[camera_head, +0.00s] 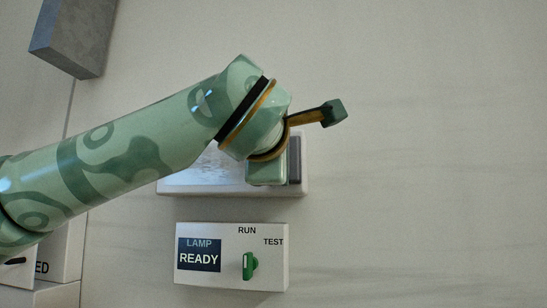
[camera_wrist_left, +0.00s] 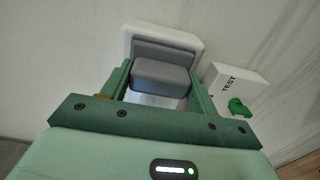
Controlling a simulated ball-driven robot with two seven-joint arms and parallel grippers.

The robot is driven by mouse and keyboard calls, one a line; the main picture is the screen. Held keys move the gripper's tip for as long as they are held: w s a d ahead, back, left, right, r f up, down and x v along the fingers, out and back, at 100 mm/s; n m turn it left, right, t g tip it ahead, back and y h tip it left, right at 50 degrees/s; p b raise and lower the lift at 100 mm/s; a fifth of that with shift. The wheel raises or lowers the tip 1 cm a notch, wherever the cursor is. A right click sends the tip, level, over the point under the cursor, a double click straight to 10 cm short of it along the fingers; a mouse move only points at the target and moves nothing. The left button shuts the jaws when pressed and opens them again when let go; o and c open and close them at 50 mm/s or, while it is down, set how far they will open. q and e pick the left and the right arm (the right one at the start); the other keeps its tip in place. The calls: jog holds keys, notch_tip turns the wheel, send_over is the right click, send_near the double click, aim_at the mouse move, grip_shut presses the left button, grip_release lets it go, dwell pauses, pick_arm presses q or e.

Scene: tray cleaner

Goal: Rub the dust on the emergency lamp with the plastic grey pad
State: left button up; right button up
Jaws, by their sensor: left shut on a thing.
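The emergency lamp (camera_head: 180,184) is a white box on the wall, mostly covered by my left arm in the head view. A greyish patch (camera_head: 205,174) shows on its front. Its white rounded edge (camera_wrist_left: 133,32) shows in the wrist view behind the pad. The grey plastic pad (camera_wrist_left: 160,76) is between the fingers of my left gripper (camera_wrist_left: 160,88), which is shut on it. In the head view the pad's dark edge (camera_head: 295,160) shows beside my left gripper (camera_head: 270,171), over the lamp's right part. I cannot tell whether pad and lamp touch. My right gripper is out of view.
A white panel (camera_head: 230,280) sits below the lamp, with a "LAMP READY" display (camera_head: 199,255) and a green switch (camera_head: 250,265) near RUN and TEST. A grey block (camera_head: 73,36) is at upper left. White boxes (camera_head: 60,255) stand at lower left. The wall at right is clear.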

pick_arm(q)
jog(key=shift+w+a+b, duration=0.2)
jog(key=shift+a+b, duration=0.3)
jog(key=shift+a, duration=1)
jog(key=shift+w+a+b, duration=0.25)
jog(key=shift+a+b, duration=0.3)
jog(key=shift+a, duration=0.95)
jog(key=shift+w+a+b, duration=0.2)
jog(key=shift+a+b, duration=0.3)
jog(key=shift+a, duration=1)
jog(key=shift+w+a, duration=0.15)
jog(key=shift+a, duration=1.15)
jog(key=w+a, duration=0.1)
jog(key=a, duration=1)
jog(key=shift+w, duration=0.25)
jog(key=shift+s+d, duration=0.1)
jog(key=shift+d, duration=0.1)
